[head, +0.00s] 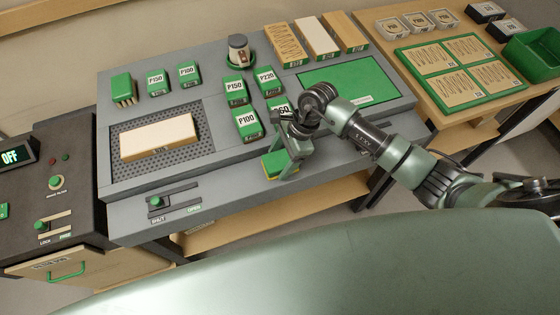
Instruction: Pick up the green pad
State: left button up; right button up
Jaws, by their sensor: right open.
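A green pad (273,166) with a yellowish layer lies at the front edge of the grey bench. My right gripper (284,168) is open and right over the pad, pointing down. Its fingers cover part of the pad, and I cannot tell whether they touch it. My left gripper is not in view.
Green blocks marked P150 (235,87), P220 (268,82) and P100 (247,124) stand close behind the gripper; one marked 360 is partly hidden by my arm. A pale board (157,137) lies on a perforated plate (203,140) at left. A green mat (350,80) lies behind my right arm.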

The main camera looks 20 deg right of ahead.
jog(key=shift+f+b, duration=0.25)
jog(key=shift+b, duration=0.2)
jog(key=shift+c, duration=0.4)
jog(key=c, duration=1)
